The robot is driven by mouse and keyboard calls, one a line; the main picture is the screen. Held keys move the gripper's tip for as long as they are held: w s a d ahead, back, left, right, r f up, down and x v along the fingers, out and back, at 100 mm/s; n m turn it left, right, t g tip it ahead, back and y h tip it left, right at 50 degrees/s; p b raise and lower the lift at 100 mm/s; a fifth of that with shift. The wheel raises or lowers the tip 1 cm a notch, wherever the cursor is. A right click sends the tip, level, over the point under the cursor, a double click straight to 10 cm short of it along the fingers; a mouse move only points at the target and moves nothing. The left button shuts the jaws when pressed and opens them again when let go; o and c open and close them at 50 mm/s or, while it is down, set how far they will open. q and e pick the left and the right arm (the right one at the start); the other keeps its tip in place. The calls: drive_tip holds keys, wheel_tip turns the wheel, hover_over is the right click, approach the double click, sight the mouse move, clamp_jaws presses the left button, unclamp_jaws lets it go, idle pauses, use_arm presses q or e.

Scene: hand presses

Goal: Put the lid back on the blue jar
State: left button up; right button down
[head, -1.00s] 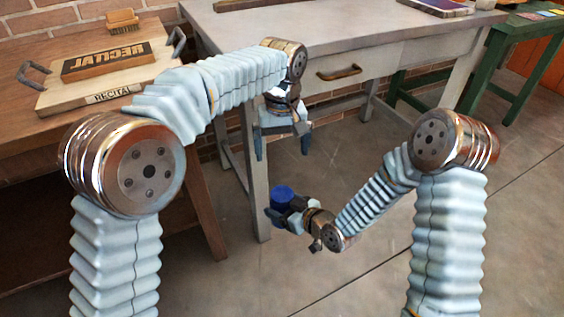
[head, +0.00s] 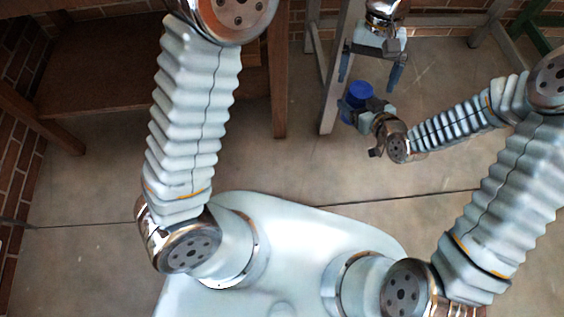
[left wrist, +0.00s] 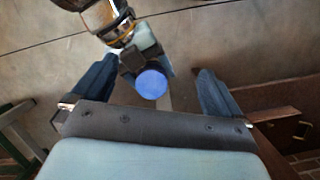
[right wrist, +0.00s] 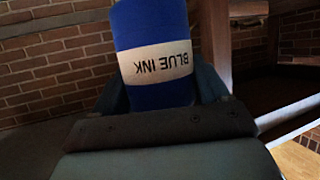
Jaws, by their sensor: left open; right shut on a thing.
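The blue jar (head: 358,94) is held off the floor in my right gripper (head: 364,112), in front of the grey table's leg. The right wrist view shows the jar (right wrist: 152,35) between the fingers, with a white band reading BLUE INK upside down. My left gripper (head: 369,72) is open and empty, fingers pointing down, close to the jar in the picture. In the left wrist view the jar's round blue top (left wrist: 151,83) lies between the open fingers, apart from both. I cannot tell whether that top is a lid. No separate lid shows.
The grey table's leg (head: 342,75) stands right behind the jar. A brown wooden bench (head: 110,85) is at the left, with its leg (head: 279,90) nearer the middle. The concrete floor (head: 260,165) around the grippers is clear.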

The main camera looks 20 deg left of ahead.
drive_tip(key=shift+r, duration=0.1)
use_arm(q)
drive_tip(key=s+a+f+g+h, duration=0.1)
drive_tip(key=s+a+f+g, duration=0.15)
drive_tip(key=s+f, duration=0.6)
drive_tip(key=s+a+f+t+h, duration=0.1)
drive_tip(key=a+f, duration=0.3)
drive_tip(key=f, duration=0.4)
drive_tip(key=s+a+f+n+t+h, duration=0.1)
drive_tip(key=s+a+f+t, duration=0.2)
drive_tip(key=f, duration=0.5)
drive_tip(key=s+a+f+t, duration=0.2)
drive_tip(key=a+f, duration=0.4)
drive_tip(key=f, duration=0.2)
drive_tip(key=shift+s+f+n+h, duration=0.3)
drive_tip(key=shift+f+h, duration=0.05)
drive_tip(key=shift+h, duration=0.05)
use_arm(e)
drive_tip(key=shift+w+r, duration=0.1)
